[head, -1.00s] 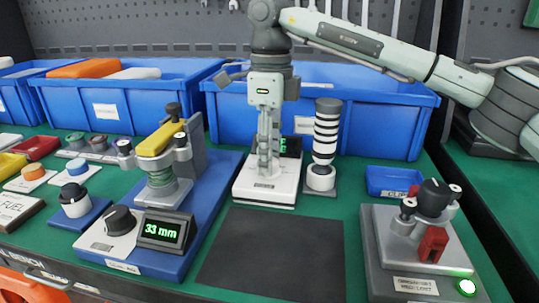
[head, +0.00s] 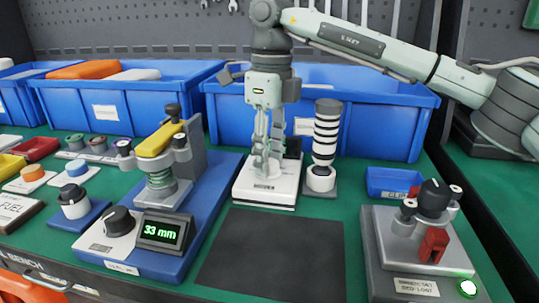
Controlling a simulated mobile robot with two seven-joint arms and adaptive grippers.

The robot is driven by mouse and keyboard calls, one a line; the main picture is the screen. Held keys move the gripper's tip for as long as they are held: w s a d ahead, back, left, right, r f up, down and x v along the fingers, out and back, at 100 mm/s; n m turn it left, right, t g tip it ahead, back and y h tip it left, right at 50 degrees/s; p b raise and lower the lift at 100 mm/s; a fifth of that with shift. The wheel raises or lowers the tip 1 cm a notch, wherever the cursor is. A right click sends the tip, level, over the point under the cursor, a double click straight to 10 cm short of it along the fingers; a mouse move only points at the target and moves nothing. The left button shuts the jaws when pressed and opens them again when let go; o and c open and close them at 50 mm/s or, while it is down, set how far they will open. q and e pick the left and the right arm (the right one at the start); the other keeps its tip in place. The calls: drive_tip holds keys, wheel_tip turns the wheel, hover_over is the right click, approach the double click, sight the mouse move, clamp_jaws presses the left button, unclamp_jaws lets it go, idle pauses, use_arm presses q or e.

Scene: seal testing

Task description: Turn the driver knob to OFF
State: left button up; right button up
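My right gripper (head: 268,168) points straight down over the white-based device (head: 258,192) at the back middle, just in front of a blue bin. Its two fingers reach low over the base, with a narrow gap between them higher up. A knob on this base cannot be made out; the fingers cover that spot, so I cannot tell whether they grip one. A small dark display (head: 293,147) shows partly behind the fingers, with no lit text on its visible part. My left gripper is not in view.
A black knob (head: 118,220) sits on the blue-based fixture at left, beside a display (head: 162,232) reading 33 mm. A striped column (head: 326,140) stands close right of the gripper. A grey fixture (head: 385,262) is at right. A dark mat (head: 270,255) lies clear in front.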

sight(271, 160)
drive_tip(key=shift+o, duration=1)
wheel_tip(271, 160, up, 12)
drive_tip(key=shift+w+d, duration=0.15)
drive_tip(key=shift+w, duration=0.05)
idle(2.2)
